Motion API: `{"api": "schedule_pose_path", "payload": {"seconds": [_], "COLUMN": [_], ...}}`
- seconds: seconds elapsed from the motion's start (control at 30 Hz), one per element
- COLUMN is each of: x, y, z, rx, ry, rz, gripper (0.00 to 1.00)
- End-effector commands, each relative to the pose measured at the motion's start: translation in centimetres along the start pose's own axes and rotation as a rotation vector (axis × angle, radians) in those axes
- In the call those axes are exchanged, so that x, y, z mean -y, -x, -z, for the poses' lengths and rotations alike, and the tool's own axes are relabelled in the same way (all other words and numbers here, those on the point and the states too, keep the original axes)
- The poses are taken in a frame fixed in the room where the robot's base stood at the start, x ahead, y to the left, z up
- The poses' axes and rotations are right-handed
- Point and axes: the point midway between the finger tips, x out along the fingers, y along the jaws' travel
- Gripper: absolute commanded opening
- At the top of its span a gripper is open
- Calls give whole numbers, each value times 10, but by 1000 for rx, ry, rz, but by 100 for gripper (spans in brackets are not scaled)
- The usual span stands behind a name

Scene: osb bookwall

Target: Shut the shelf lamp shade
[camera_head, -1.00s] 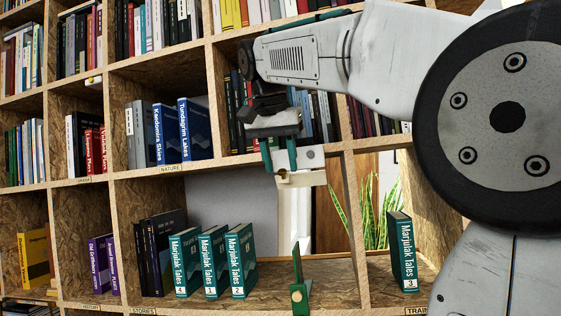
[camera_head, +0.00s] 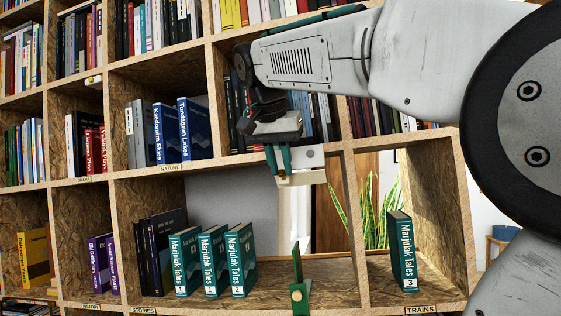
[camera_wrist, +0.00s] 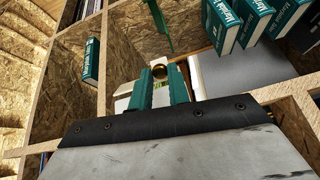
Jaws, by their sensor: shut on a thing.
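The shelf lamp (camera_head: 310,153) hangs under the board above the middle compartment, with a pale plate at its top. Its cream shade (camera_head: 305,179) spreads just below. My gripper (camera_head: 279,170) reaches down at the left end of the shade, its two green fingers close together. In the wrist view my gripper (camera_wrist: 161,74) is shut on a small round brass knob (camera_wrist: 159,71) between its fingertips. Pale lamp parts show beside the fingers there. The fingers hide part of the knob, and I cannot tell how far the shade is tilted.
Teal Marjulak Tales books (camera_head: 212,262) stand on the shelf below, left of a green bookend (camera_head: 298,291). Another teal book (camera_head: 402,252) stands in the right compartment. An upright divider (camera_head: 355,220) separates the compartments. The space between lamp and bookend is free.

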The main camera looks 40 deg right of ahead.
Motion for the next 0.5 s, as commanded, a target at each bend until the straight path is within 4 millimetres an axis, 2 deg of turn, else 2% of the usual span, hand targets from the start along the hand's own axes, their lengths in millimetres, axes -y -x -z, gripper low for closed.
{"api": "schedule_pose_path", "payload": {"seconds": [0.5], "x": [-2], "y": [-17], "z": [-19], "rx": [-458], "ry": [16], "rz": [57], "gripper": [0]}}
